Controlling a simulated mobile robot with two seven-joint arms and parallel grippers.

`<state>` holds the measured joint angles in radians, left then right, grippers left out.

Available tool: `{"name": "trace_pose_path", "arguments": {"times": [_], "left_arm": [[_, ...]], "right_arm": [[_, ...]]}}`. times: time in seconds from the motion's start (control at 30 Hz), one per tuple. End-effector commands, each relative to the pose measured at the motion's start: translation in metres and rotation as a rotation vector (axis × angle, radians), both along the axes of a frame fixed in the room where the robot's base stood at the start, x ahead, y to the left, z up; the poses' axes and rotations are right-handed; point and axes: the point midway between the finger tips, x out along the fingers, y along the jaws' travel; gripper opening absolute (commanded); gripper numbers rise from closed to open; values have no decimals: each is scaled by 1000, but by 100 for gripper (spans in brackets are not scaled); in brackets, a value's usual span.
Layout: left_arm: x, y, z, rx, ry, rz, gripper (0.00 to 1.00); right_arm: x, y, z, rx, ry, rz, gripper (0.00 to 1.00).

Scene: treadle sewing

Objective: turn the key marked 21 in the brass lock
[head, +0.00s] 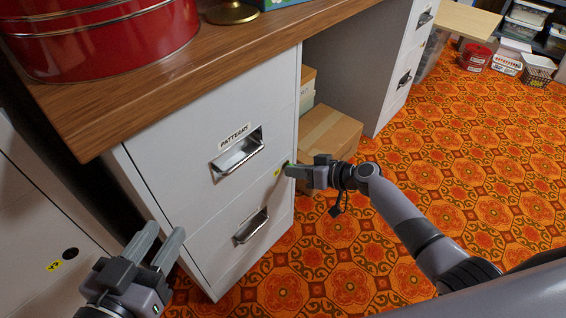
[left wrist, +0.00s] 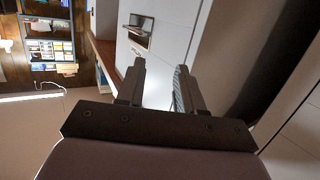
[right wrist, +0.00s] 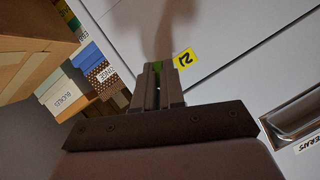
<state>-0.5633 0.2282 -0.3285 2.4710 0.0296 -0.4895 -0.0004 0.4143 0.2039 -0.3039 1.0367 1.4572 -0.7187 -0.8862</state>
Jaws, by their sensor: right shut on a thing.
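My right gripper (head: 290,170) is at the upper right of the white filing cabinet's (head: 185,185) front. It is shut on a small green-headed key (right wrist: 157,67), of which only a sliver shows between the fingertips. The fingers point straight at the cabinet front. A yellow label marked 21 (right wrist: 184,60) is on the cabinet beside the fingertips; it also shows in the head view (head: 277,171). The lock is hidden behind the fingers, and the key's turn angle cannot be told. My left gripper (head: 156,242) is open and empty, low at the cabinet's left.
The cabinet has drawer handles (head: 238,155) and a wooden top (head: 120,85) bearing a red tin (head: 100,40). A cardboard box (head: 328,130) stands just right, near my right gripper. Another cabinet with a yellow label (head: 54,265) is at far left.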

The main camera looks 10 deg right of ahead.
Motion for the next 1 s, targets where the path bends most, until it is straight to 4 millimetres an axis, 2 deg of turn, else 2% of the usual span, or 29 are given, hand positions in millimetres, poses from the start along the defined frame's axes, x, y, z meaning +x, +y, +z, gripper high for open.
{"name": "trace_pose_path", "arguments": {"times": [0.1,0.37,0.7,1.0], "left_arm": [[0,0,0,0,0,0,36],[0,0,0,0,0,1,36],[0,0,0,0,0,1,36],[0,0,0,0,-1,1,36]], "right_arm": [[1,0,-1,66,53,-3,0],[0,0,-1,75,60,-3,0],[1,0,-1,273,214,-2,0],[1,0,-1,286,225,-3,0]]}}
